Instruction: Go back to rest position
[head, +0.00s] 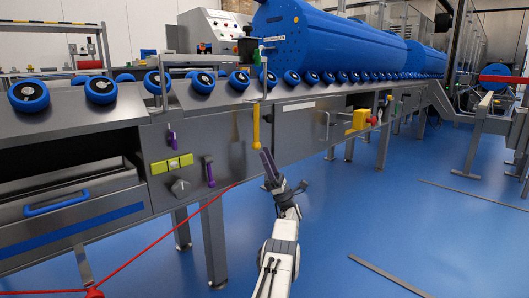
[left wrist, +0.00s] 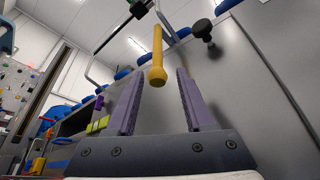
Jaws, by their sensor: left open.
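My left gripper (head: 284,177) is in the middle of the head view, in front of the grey machine, with its arm rising from the bottom edge. In the left wrist view its two purple fingers (left wrist: 156,105) stand wide apart with nothing between them. A yellow handle (head: 256,127) hangs on the machine front just above and left of the gripper. It also shows in the left wrist view (left wrist: 157,60), past the fingertips and apart from them. My right gripper is in neither view.
The grey machine (head: 232,145) fills the left, with blue-rimmed rollers (head: 101,90) along its top. A red cord (head: 165,232) runs low at the left.

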